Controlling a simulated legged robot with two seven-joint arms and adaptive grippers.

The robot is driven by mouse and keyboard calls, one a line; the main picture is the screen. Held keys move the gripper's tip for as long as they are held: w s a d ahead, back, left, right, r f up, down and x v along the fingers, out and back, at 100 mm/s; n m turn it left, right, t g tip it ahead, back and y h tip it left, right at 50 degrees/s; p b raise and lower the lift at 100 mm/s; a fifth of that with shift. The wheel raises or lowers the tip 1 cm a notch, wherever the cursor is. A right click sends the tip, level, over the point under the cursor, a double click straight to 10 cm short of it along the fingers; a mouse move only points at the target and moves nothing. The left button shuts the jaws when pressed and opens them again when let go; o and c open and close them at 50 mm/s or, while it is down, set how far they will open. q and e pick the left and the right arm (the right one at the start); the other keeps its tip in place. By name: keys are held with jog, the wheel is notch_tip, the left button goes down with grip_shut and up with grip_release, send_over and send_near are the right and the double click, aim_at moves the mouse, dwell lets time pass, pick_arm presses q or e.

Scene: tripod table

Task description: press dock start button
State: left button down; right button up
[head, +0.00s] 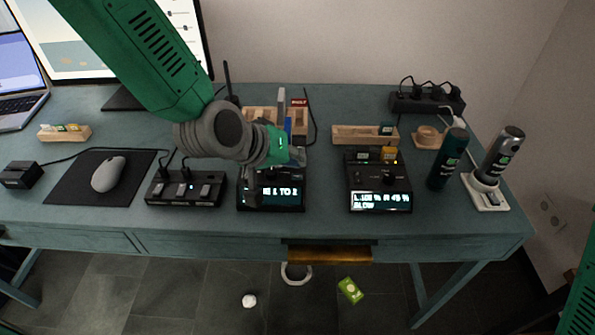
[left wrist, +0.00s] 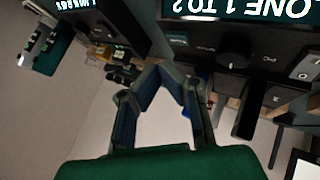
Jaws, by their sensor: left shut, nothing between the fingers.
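The dock (head: 285,205) is a black box with a lit display reading "… 1 TO 2", near the middle of the table's front. My left gripper (head: 253,190) is shut and empty, its dark fingers over the dock's left part in the head view. The arm and fingers hide much of the dock's top. In the left wrist view, the dock (left wrist: 203,45) appears upside down, with its "ONE 1 TO" display, a round knob and labelled keys beyond the fingertips (left wrist: 160,72). I cannot tell whether the fingers touch it or which key is the start button. My right gripper is out of view.
A second black box with a lit display (head: 380,201) stands right of the dock. A switch strip (head: 185,190) and a mouse (head: 109,174) lie left. A dark bottle (head: 447,160) and a grey canister (head: 500,155) stand right. A wooden tray (head: 365,133) lies behind.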

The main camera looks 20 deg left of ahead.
aim_at(296, 177)
pick_arm(q)
notch_tip(296, 177, up, 4)
jog(key=p, duration=0.3)
dwell(0.7)
